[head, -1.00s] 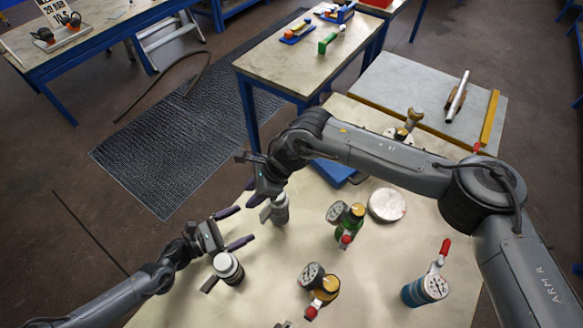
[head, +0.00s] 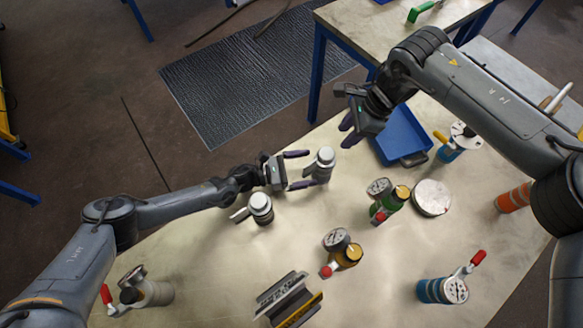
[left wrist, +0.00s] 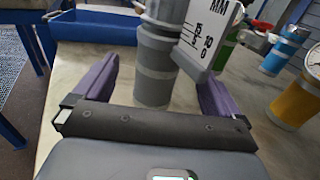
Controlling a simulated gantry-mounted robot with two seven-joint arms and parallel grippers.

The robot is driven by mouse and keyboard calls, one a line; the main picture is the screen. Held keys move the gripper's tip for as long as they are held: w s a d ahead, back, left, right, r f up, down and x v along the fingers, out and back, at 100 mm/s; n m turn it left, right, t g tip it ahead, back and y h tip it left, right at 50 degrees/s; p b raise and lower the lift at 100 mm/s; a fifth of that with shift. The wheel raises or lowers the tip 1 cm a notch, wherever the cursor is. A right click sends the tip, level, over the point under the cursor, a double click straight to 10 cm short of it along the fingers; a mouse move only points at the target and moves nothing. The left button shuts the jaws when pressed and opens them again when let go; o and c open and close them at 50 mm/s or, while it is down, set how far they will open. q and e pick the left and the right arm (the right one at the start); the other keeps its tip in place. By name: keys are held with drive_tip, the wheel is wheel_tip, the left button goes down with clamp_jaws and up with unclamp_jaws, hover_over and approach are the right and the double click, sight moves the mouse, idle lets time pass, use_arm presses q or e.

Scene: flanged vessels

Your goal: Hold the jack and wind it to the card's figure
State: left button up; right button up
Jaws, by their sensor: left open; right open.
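A grey cylindrical jack (head: 323,160) with a pale round top stands upright on the pale bench. My left gripper (head: 301,170) is open with its fingers level, one on each side of the jack. In the left wrist view the jack (left wrist: 155,62) stands between the spread purple fingers of that gripper (left wrist: 157,88), with gaps visible. A white scale plate (left wrist: 211,35) marked MM, with figures, shows beside the jack. My right gripper (head: 348,131) is open and empty, up and right of the jack. The card is not in view.
A second white-capped cylinder (head: 260,208) stands close below my left gripper. Green (head: 386,201) and amber (head: 341,252) gauged units, a pale disc (head: 432,197) and a blue tray (head: 413,158) stand to the right. A dark V-shaped block (head: 288,300) lies in front.

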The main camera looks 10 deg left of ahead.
sight(315, 166)
use_arm(q)
drive_tip(key=shift+x, duration=1.75)
drive_tip(key=c, duration=1.7)
